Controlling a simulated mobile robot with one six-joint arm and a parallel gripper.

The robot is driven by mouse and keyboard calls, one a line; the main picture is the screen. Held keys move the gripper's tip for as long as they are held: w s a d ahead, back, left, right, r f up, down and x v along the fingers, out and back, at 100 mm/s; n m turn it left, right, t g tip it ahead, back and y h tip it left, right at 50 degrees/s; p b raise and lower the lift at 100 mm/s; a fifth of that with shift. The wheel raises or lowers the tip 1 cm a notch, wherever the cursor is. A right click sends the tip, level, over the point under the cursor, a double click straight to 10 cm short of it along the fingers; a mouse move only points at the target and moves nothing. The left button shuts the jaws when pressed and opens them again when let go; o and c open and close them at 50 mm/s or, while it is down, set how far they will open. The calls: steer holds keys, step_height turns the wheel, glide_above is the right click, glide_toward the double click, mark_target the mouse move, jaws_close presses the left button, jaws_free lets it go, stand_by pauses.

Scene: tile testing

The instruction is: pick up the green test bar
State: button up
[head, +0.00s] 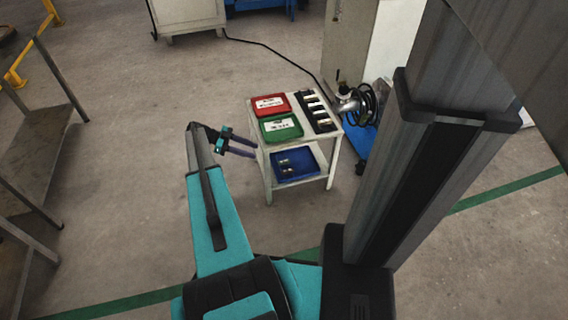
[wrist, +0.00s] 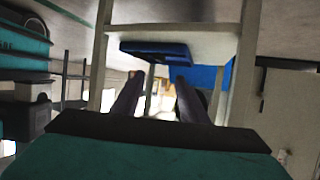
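I cannot make out a green test bar in either view. In the head view, a black rack (head: 317,112) with several pale bars lies on the right of the cart's top. A green tray (head: 281,136) with a white label sits at the front left of the top. A blue tray (head: 313,158) on the lower shelf holds small dark and pale pieces too small to identify; it also shows in the wrist view (wrist: 155,50). My gripper (head: 255,149) is at the cart's left side, below top level. In the wrist view its fingers (wrist: 160,77) are apart with nothing between them.
A red tray (head: 270,105) lies behind the green one. The cart's pale legs (head: 266,176) stand close to my gripper.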

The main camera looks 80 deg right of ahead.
stand_by(0.3)
steer(key=b, duration=0.3)
glide_toward(283, 161)
steer(key=shift+x, duration=0.95)
steer(key=shift+s+d+f, duration=0.1)
steer(key=shift+s+f, duration=0.1)
steer(key=shift+s, duration=0.15)
steer(key=shift+s+f, duration=0.1)
steer(key=shift+b+x, duration=1.25)
steer(key=shift+x, duration=1.25)
steer(key=shift+c, duration=0.2)
jaws_close()
